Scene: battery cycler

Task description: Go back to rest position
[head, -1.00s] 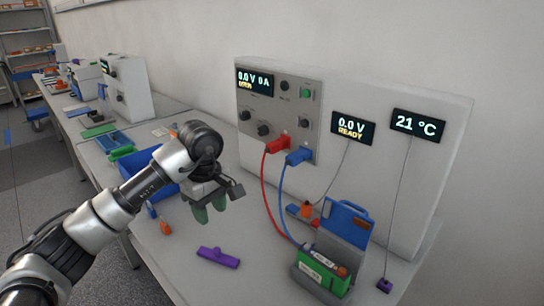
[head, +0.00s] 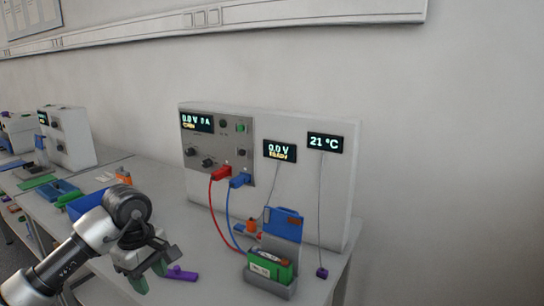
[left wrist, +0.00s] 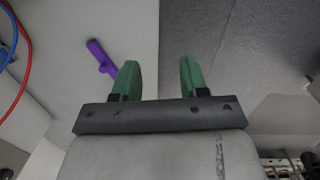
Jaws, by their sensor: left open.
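My left gripper (head: 150,277) is at the front edge of the table in the head view, pointing down. Its two green fingers are apart and empty. In the left wrist view the open left gripper (left wrist: 157,80) has a purple piece (left wrist: 101,58) beyond its left finger, on the white table top. The same purple piece (head: 182,273) lies on the table just right of the gripper in the head view, apart from it. My right gripper is not in view.
The battery cycler (head: 270,190) stands at the back of the table (head: 215,285). Red and blue cables run from it towards a green battery (head: 270,265) in a grey holder with a raised blue lid (head: 282,224). A blue bin (head: 88,205) is behind my left arm. Bare floor (left wrist: 225,50) lies beyond the table edge.

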